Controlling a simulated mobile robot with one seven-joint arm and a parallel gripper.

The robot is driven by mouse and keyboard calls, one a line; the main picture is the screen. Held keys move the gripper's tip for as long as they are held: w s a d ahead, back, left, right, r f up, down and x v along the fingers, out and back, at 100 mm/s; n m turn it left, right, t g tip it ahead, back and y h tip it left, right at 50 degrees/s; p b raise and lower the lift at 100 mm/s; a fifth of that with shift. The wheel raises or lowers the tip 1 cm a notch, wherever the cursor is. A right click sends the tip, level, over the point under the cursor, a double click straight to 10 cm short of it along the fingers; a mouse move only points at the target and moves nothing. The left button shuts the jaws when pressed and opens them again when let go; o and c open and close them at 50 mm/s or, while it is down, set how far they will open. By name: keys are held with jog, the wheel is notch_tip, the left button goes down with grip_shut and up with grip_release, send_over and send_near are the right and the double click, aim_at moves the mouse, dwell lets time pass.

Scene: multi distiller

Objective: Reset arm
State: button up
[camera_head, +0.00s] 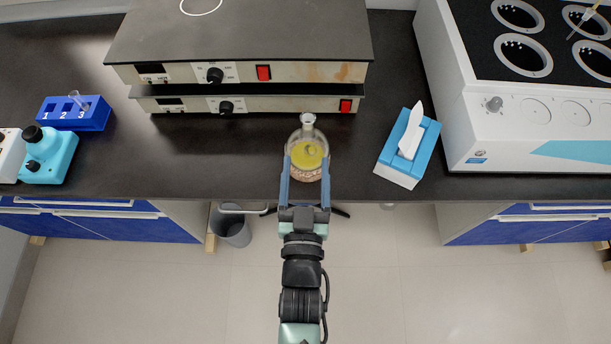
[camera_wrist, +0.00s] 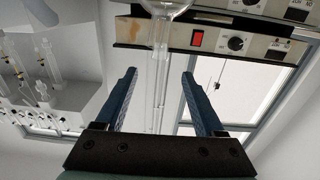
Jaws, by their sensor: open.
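My gripper (camera_head: 305,161) is open, its two blue fingers pointing away from my body toward the bench. A round glass flask (camera_head: 308,151) with yellow contents stands near the front edge of the black bench. In the head view the fingertips lie at either side of the flask; I cannot tell whether they touch it. The wrist view looks upside down. There my open fingers (camera_wrist: 158,73) have a gap between them, with clear glass (camera_wrist: 161,55) showing in it and a rounded glass part at the top edge.
Two stacked hotplate units (camera_head: 240,90) stand behind the flask. A blue tissue box (camera_head: 395,172) is to its right, near a large white bath unit (camera_head: 530,130). A blue numbered rack (camera_head: 75,118) and a turquoise device (camera_head: 50,158) are at left. The floor in front is mostly clear.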

jog(key=shift+s, duration=0.85)
jog(key=w+r+t, duration=0.1)
jog(key=w+r, duration=0.2)
jog(key=r, duration=0.7)
jog(key=w+r+t, duration=0.2)
jog(key=w+r, duration=0.2)
jog(key=r, duration=0.5)
jog(key=w+r+t, duration=0.1)
jog(key=w+r, duration=0.2)
jog(key=r, duration=0.7)
jog(key=s+r+t, duration=0.1)
jog(key=s+r, duration=0.3)
jog(key=r, duration=0.5)
jog(key=s+r+t, duration=0.2)
jog(key=s+r, duration=0.2)
jog(key=r, duration=0.6)
jog(key=s+r+t, duration=0.2)
jog(key=s+r, duration=0.1)
jog(key=r, duration=0.6)
jog(key=shift+s+d+r, duration=0.15)
jog(key=shift+s+r, duration=0.05)
jog(key=shift+s, duration=0.2)
